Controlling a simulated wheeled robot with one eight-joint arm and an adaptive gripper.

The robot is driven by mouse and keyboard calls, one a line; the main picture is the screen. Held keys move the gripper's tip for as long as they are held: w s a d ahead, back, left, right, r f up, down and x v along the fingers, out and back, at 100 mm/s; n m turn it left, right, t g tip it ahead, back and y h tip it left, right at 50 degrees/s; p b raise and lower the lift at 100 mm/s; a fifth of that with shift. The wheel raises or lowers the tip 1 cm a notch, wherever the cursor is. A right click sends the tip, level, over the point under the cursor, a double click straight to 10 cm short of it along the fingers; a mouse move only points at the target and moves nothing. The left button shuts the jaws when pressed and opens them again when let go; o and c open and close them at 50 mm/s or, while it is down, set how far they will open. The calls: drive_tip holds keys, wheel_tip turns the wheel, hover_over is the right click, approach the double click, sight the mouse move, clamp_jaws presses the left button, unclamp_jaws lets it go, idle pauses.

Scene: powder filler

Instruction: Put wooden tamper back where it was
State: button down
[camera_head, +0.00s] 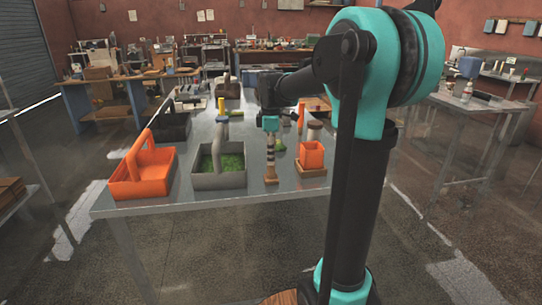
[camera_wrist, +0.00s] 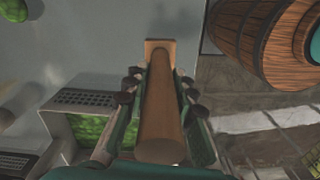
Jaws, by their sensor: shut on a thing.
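The wooden tamper (camera_wrist: 160,120) is a brown bar with a squarish end block (camera_wrist: 160,45). It lies between the fingers of my gripper (camera_wrist: 158,92) in the wrist view. My gripper (camera_head: 270,150) is shut on it. In the head view my gripper points down over the front part of the grey table (camera_head: 240,203). The tamper's lower end (camera_head: 271,180) shows below the fingers, near the table's front edge, roughly upright. I cannot tell whether it touches the table top.
A grey caddy (camera_head: 220,182) holding green stuff stands just left of the tamper. An orange caddy (camera_head: 125,188) stands farther left. An orange box (camera_head: 311,157) on a wooden base stands close on the right. Several items, including a yellow one (camera_head: 221,105), stand farther back.

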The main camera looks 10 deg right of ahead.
drive_tip(key=shift+f, duration=0.1)
drive_tip(key=c, duration=1.3)
unclamp_jaws()
drive_tip(key=shift+o, duration=0.2)
wheel_tip(320, 180, up, 12)
drive_tip(key=shift+r, duration=0.15)
